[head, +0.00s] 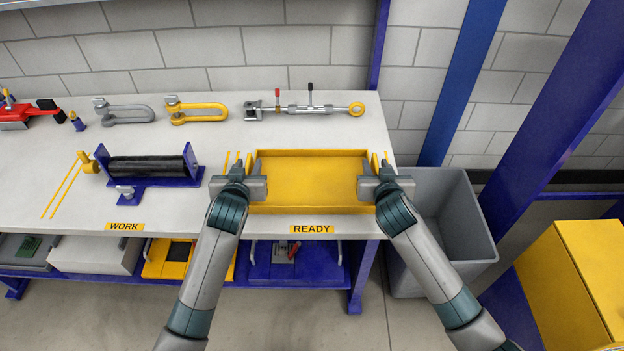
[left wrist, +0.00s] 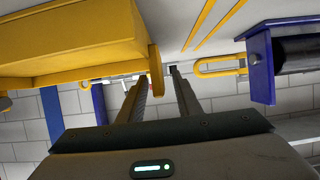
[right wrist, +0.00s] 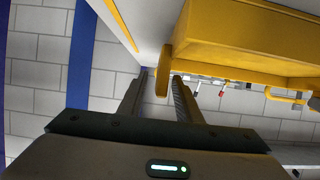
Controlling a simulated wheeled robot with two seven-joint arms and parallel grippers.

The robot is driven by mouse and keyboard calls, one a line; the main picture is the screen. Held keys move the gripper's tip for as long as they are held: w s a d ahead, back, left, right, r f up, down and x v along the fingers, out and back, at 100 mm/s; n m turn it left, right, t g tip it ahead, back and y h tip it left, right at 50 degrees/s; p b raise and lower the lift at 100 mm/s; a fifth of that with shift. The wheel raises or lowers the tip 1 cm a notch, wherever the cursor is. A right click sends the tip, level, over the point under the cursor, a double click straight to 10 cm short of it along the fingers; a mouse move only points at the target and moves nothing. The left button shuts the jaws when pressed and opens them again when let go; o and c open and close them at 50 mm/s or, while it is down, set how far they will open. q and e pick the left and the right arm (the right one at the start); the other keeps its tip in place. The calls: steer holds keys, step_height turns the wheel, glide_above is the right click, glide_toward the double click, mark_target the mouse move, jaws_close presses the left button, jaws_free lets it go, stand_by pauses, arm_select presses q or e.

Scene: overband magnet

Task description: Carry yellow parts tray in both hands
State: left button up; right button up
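The yellow parts tray (head: 308,208) is shallow and empty. It sits on the bench top behind the READY label, with an upright handle plate at each end. My left gripper (head: 242,178) is at the tray's left end. In the left wrist view, the tray's handle plate (left wrist: 156,82) stands between its parted fingers, with a gap showing. My right gripper (head: 381,178) is at the right end. In the right wrist view, the other handle plate (right wrist: 163,72) lies between its parted fingers, close to one of them. The arms partly hide the handles in the head view.
A blue roller stand (head: 148,180) is left of the tray, behind the WORK label. Grey (head: 128,114) and yellow (head: 197,112) shackles and a turnbuckle (head: 308,109) lie at the back. A grey bin (head: 432,190), blue post and yellow cabinet (head: 570,285) are right of the bench.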

arm_select(q)
jaws_close()
arm_select(e)
jaws_close()
arm_select(q)
steer(key=shift+r, duration=0.2)
arm_select(e)
steer(key=shift+r, duration=0.2)
